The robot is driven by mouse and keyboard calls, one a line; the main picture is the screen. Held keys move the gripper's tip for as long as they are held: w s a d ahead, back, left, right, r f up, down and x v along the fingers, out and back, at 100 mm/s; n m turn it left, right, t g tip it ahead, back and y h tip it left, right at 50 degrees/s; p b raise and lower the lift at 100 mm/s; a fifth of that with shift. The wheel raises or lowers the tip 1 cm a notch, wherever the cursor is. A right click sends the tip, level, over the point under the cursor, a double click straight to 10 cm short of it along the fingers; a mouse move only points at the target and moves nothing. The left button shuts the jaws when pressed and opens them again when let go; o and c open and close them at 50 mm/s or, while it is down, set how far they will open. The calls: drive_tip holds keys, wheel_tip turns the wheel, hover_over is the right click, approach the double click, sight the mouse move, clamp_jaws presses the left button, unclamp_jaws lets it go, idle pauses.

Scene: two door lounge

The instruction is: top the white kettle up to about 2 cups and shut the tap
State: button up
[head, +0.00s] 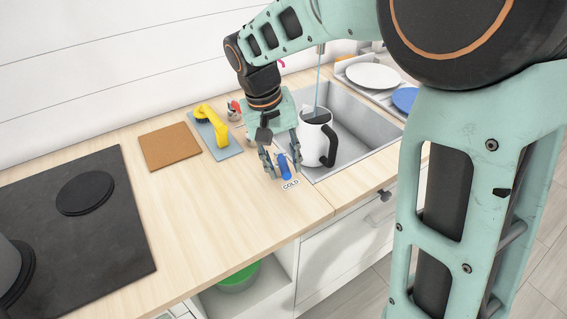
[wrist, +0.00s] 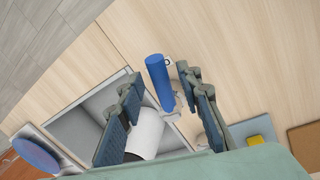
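The white kettle (head: 313,146) with a black handle stands upright in the sink. A thin bluish stream of water (head: 318,85) falls from the spout (head: 320,49) to the kettle's open top. The water level inside is hidden. The blue tap handle (head: 283,167) stands by the sink's left edge, beside a "COLD" label (head: 291,184). My gripper (head: 283,173) is open and empty, its fingers on either side of the blue handle. In the wrist view the blue handle (wrist: 160,82) shows between the spread fingers, with part of the kettle (wrist: 146,134) behind.
The sink (head: 357,127) has plates, white (head: 373,76) and blue (head: 405,99), at its right. Left are a yellow object (head: 212,125) on a grey-blue mat (head: 221,149), a brown board (head: 169,147) and a dark cooktop (head: 110,238). The front counter is clear.

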wheel_tip(320, 180, up, 12)
drive_tip(key=a, duration=0.2)
drive_tip(key=shift+s, duration=0.35)
drive_tip(key=shift+a+f, duration=0.1)
idle(3.6)
